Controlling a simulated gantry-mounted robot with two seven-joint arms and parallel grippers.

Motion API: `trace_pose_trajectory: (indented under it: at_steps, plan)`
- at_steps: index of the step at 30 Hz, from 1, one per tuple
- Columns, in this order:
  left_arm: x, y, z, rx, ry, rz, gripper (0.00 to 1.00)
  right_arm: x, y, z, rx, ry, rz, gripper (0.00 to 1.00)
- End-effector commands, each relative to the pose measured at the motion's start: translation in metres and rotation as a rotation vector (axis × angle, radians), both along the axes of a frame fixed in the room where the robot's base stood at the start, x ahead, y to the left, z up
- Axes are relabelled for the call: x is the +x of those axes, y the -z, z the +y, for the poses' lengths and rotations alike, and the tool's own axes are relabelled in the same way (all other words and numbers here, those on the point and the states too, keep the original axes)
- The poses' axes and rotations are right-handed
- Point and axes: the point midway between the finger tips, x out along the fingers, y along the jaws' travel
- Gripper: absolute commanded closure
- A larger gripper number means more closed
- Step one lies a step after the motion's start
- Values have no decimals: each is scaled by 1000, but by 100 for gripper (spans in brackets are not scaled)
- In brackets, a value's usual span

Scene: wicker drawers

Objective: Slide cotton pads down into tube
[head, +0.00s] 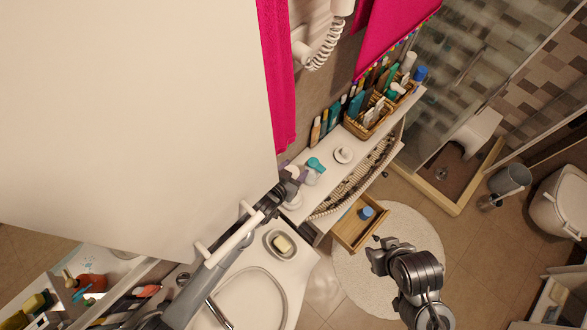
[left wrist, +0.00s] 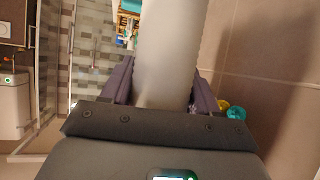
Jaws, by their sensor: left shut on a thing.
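My left gripper (head: 288,182) is over the near left end of the white shelf top. Its fingers (left wrist: 160,90) are shut on a pale, whitish cylinder (left wrist: 168,50), which rises between them in the left wrist view. I cannot tell whether this cylinder is the stack of cotton pads or the tube. My right gripper (head: 378,256) hangs over the round rug, apart from the shelf.
A bottle with a teal top (head: 315,165) stands close to the left gripper. Wicker baskets (head: 368,122) with several bottles fill the shelf's far end. A drawer (head: 352,236) stands open below, with a blue item (head: 367,212) in it. A soap dish (head: 283,245) sits by the sink.

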Motion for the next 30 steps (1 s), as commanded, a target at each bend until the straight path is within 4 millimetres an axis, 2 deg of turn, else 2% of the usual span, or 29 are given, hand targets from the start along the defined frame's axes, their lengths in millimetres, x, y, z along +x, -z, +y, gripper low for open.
trace_pose_trajectory:
  at_steps: [18,30]
  plan:
    - [0,32,1,-1,-3,1,71,0,20,1,5,4,1,57]
    - [0,39,2,-2,-4,0,71,0,24,2,8,6,0,57]
